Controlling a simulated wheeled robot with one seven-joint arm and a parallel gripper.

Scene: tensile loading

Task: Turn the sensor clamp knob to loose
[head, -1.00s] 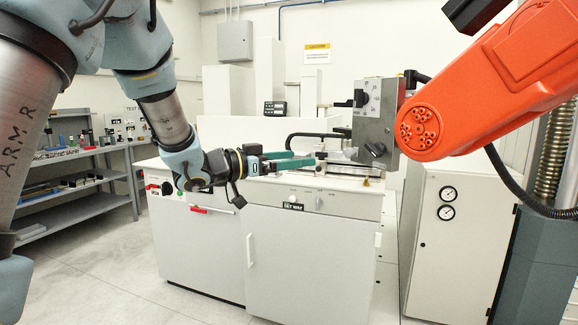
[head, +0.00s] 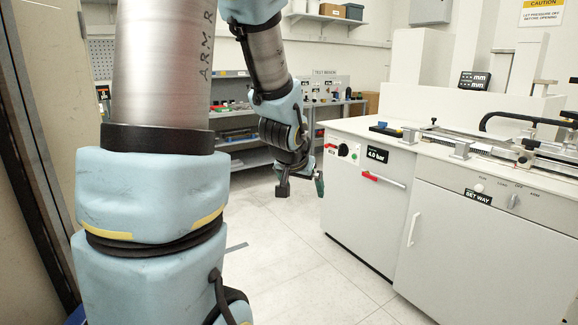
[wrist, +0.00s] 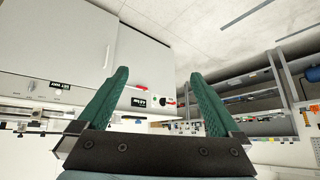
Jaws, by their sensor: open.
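No knob here can be identified for certain as the sensor clamp knob. The white cabinet (head: 445,235) carries a small white knob (head: 479,187) and a grey lever-like knob (head: 513,200) near the "SET WAY" label. A dark round knob (head: 343,150) sits on its left end, beside the "4.0 bar" display. My gripper hangs left of the cabinet, apart from it, with a green finger (head: 319,186) showing. In the wrist view my gripper (wrist: 158,78) has its two green fingers spread, with nothing between them. The cabinet appears upside down beyond them.
A rail assembly (head: 480,142) lies on the cabinet top, with a readout box (head: 474,81) behind. Grey shelving (head: 235,145) with small items stands behind my arm. The pale floor (head: 300,270) between is clear.

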